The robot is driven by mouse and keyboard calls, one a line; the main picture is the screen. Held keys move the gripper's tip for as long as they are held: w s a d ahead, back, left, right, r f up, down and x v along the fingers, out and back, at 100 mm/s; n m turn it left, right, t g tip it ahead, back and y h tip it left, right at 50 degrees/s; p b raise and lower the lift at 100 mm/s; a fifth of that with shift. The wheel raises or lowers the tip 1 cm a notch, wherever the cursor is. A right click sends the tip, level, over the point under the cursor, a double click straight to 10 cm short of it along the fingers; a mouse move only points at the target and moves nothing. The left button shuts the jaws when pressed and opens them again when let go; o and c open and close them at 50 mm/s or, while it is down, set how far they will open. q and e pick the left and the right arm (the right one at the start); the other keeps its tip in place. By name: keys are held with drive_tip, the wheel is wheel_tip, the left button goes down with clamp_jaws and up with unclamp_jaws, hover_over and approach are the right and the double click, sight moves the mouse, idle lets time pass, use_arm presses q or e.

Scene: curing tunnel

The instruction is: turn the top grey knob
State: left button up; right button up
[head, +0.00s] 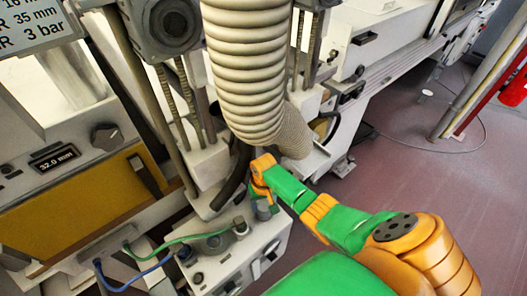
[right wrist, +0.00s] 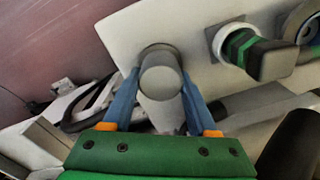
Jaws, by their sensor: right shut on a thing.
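A grey cylindrical knob (head: 263,211) sticks out at the upper right end of the white control box (head: 246,258). In the right wrist view the knob (right wrist: 160,78) is between the two blue fingers of my right gripper (right wrist: 160,92), one on each side. My right gripper (head: 263,196) is shut on this knob; the orange and green wrist partly covers it in the head view. The knob's turn angle cannot be read. My left gripper is in neither view.
Sockets with a green cable (head: 183,240) and a blue cable (head: 135,272) are on the box beside the knob. A large ribbed hose (head: 247,70) hangs close above my right gripper. A black knob (head: 106,136) sits on the panel at left. Open floor (head: 420,190) lies right.

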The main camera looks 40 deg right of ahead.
sight(264, 205)
drive_tip(key=shift+s+a+f, duration=0.1)
drive_tip(key=shift+s+f, duration=0.05)
drive_tip(key=shift+s, duration=0.05)
drive_tip(key=o, duration=1.4)
drive_tip(key=shift+c, duration=0.2)
drive_tip(key=shift+w, duration=0.1)
drive_tip(key=shift+r, duration=0.55)
wheel_tip(264, 205, up, 6)
drive_tip(key=shift+r, duration=0.1)
